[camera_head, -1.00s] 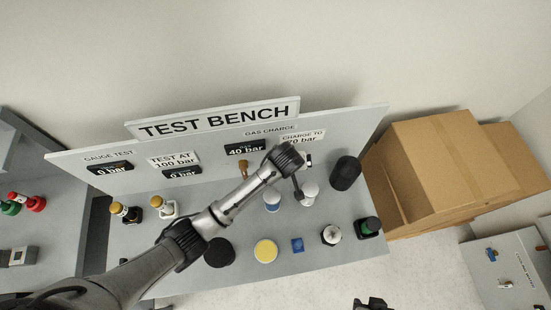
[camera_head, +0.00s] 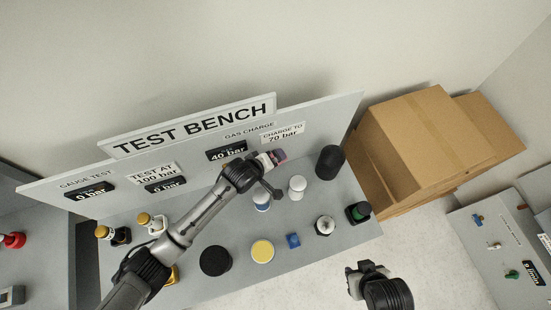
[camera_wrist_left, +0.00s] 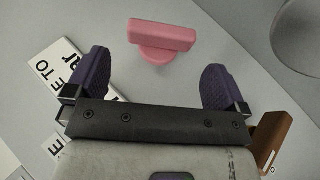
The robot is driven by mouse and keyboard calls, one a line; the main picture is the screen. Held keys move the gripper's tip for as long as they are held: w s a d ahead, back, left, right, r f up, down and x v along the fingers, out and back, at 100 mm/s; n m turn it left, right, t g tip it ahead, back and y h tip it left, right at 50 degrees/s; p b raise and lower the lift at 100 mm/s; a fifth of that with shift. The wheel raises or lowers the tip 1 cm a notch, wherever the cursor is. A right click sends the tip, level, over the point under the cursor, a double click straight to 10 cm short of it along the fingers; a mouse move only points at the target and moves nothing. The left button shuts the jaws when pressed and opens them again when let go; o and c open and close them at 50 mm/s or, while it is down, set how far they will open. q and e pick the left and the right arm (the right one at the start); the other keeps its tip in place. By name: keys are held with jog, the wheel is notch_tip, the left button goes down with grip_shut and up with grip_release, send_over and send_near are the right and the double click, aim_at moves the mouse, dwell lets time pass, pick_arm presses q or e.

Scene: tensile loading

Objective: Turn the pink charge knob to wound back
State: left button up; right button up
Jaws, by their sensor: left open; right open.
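The pink charge knob (camera_wrist_left: 162,38) stands out from the grey panel in the left wrist view, a bar grip on a round stem. My left gripper's two purple fingers (camera_wrist_left: 158,85) are open and apart; the knob shows beyond them, between their tips in the picture and not touched. In the head view my left gripper (camera_head: 272,158) is at the panel just under the "CHARGE TO 70 bar" label (camera_head: 283,134), and it mostly hides the knob. The gas display (camera_head: 227,151) reads 40 bar. My right gripper (camera_head: 356,280) is open and empty, in front of the bench.
A brown handle (camera_wrist_left: 274,143) is close beside the left gripper's right finger. A black cylinder (camera_head: 329,162) stands to the right. Cardboard boxes (camera_head: 420,135) are beyond the bench's right end.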

pick_arm(q)
jog(key=shift+x, duration=2.8)
jog(key=c, duration=0.8)
jog(key=shift+r+y+p, duration=0.25)
jog(key=shift+y+p, duration=0.05)
jog(key=shift+p, duration=0.25)
jog(key=g+y+p, duration=0.1)
jog(key=p, duration=0.1)
jog(key=shift+d+r+y+p, duration=0.1)
jog(key=shift+y+p, duration=0.25)
jog(key=shift+y, duration=0.05)
jog(key=shift+d+m+g+y+p, duration=0.1)
jog(key=shift+m+g+y+p, duration=0.4)
jog(key=shift+y+p, duration=0.25)
jog(key=shift+f+g+y, duration=0.25)
jog(key=shift+g+y, duration=0.05)
jog(key=shift+y, duration=0.75)
